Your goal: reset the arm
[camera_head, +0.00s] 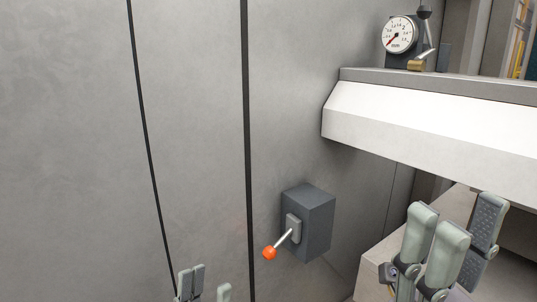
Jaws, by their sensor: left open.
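My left gripper (207,281) shows only by its grey fingertips at the bottom edge, left of the middle. It is open and the rest of it is out of frame. My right gripper (462,225) is at the lower right, its pale green and dark padded fingers pointing up. Its fingers stand apart with nothing seen between them. It appears in front of the lower ledge, below the white panel. Both arms are mostly out of view.
A dark grey switch box (316,222) with an orange-tipped lever (269,253) sits on the grey wall between my grippers. A white panel (430,120) juts out above my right gripper. A round gauge (398,36) stands above it. The left wall area is clear.

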